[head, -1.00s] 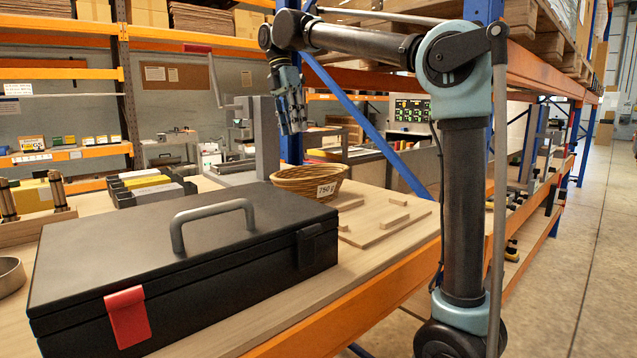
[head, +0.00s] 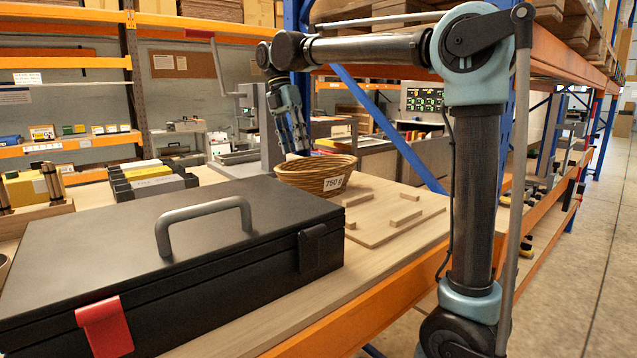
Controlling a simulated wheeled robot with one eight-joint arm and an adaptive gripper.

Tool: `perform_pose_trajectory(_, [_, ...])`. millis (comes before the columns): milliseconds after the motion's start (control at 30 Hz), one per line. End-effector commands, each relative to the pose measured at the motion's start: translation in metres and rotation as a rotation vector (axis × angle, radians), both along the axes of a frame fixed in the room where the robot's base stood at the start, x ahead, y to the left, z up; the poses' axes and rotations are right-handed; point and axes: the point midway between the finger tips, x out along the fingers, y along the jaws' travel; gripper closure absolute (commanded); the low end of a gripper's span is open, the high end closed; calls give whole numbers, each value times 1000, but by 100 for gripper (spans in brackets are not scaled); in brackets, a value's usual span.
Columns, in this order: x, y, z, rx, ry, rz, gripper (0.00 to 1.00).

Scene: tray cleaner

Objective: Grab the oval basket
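The oval wicker basket (head: 304,181) stands on the wooden table, behind and to the right of the black case. It is tan and bears a white label reading "750 g". My gripper (head: 298,151) points down at the basket's far rim, its fingertips just above or behind that rim. Whether it touches the rim cannot be told. The finger gap is too small to read from here, and no held object shows between the fingers.
A large black case (head: 200,258) with a grey handle and red latch fills the table's front left. A wooden board (head: 385,228) with small blocks lies right of the basket. Black trays (head: 150,183) are at the left, and a grey post (head: 268,135) stands behind the basket.

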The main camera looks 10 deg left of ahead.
Motion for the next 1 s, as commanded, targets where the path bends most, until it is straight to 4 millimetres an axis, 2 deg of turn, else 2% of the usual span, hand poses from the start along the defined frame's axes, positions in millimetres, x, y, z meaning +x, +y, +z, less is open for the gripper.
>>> perform_pose_trajectory(100, [-1,-4,-12,0,0,-1,68])
perform_pose_trajectory(333, [-2,-6,-24,0,0,-1,68])
perform_pose_trajectory(600, [-2,-15,-59,0,0,0,68])
perform_pose_trajectory(700, [-4,-17,-66,0,0,0,68])
perform_pose_trajectory(967, [-4,-17,-69,0,0,0,68])
perform_pose_trajectory(1000, [-4,-17,-69,0,0,0,72])
